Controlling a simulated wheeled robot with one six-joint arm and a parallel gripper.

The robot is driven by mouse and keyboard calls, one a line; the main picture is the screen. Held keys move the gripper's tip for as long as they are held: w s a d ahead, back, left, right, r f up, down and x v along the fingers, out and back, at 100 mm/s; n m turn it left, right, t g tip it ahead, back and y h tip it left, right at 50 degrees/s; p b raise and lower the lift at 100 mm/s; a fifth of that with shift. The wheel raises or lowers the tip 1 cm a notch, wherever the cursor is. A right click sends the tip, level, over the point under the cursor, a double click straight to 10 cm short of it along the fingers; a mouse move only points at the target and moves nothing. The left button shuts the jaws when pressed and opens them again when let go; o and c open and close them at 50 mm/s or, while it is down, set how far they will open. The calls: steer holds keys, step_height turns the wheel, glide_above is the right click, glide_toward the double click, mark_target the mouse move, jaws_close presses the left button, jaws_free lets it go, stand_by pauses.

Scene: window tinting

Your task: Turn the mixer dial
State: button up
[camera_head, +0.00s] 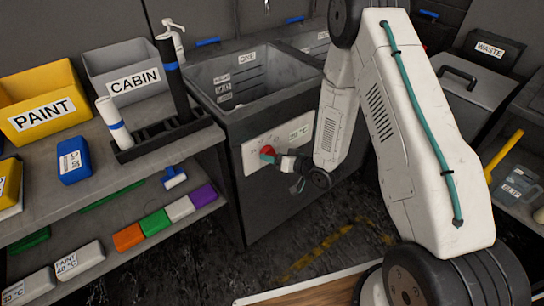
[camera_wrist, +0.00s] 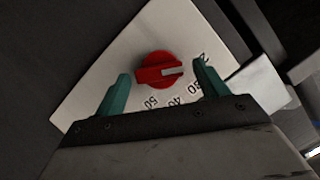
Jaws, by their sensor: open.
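The mixer dial (camera_wrist: 160,71) is a round red knob with a raised grip bar and a pale pointer mark on its right side in the wrist view. It sits on a white panel (camera_wrist: 119,61) with printed numbers around it. In the head view the dial (camera_head: 267,152) shows on the front of the grey tub, partly hidden by my gripper (camera_head: 269,156). My gripper's two teal fingers (camera_wrist: 158,88) are open, one on each side of the dial. Gaps show between the fingers and the knob, and I see no contact.
The grey tub (camera_head: 215,92) stands behind the panel. A shelf (camera_head: 95,195) on the left holds a yellow PAINT bin (camera_head: 40,100), a grey CABIN bin (camera_head: 125,75), bottles and coloured blocks. A WASTE bin (camera_head: 487,65) stands at the right. Dark floor with yellow marks lies below the panel.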

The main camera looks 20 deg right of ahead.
steer(key=shift+x, duration=0.95)
steer(key=c, duration=1)
steer(key=m+y, duration=0.2)
steer(key=m, duration=0.1)
steer(key=shift+f, duration=0.1)
steer(key=shift+m+y, duration=0.6)
steer(key=shift+m, duration=0.7)
steer(key=o, duration=1)
